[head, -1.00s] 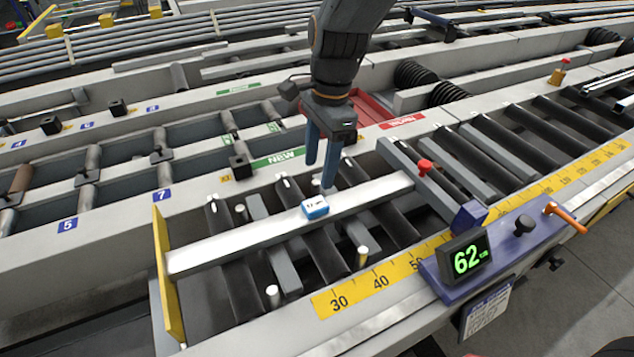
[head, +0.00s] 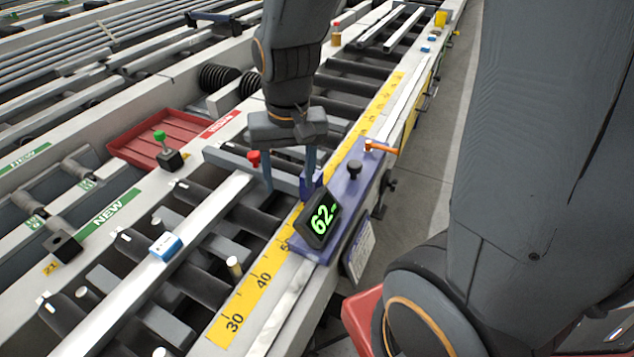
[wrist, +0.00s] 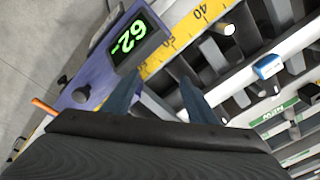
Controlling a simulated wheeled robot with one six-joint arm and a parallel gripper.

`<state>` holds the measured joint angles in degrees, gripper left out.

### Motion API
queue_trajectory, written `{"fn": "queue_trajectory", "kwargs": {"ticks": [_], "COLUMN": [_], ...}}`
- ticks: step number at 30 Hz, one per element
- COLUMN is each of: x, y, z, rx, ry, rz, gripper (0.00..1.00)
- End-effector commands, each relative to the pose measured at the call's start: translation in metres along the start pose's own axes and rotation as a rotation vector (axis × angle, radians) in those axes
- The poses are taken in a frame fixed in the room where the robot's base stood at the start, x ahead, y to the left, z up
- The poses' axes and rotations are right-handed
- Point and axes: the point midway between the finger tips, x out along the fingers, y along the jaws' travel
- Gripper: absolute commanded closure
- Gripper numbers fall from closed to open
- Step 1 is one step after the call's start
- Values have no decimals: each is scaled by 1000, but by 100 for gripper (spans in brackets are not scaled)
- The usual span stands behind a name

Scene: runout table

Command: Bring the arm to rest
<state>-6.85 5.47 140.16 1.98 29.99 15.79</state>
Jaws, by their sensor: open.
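My gripper (head: 290,165) is open and empty. In the head view it hangs over the measuring end of the runout table, above the purple carriage (head: 345,190) and close to the display reading 62 (head: 319,220). I cannot tell whether a finger touches the carriage.
A yellow ruler strip (head: 250,290) runs along the table edge. A red tray (head: 140,140) lies at the left. Grey floor (head: 425,150) is clear at the right.

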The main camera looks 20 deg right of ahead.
Motion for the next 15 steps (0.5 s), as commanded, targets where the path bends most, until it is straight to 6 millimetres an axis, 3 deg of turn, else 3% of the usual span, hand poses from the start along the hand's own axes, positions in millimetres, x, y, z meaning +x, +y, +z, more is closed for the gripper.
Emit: {"fn": "queue_trajectory", "kwargs": {"ticks": [1,5,15], "x": [1,4,5], "y": [20,47,54], "z": [8,21,26], "rx": [-43,-146,-191], "ry": [9,24,28], "rz": [7,18,23], "gripper": [48,48,48]}}
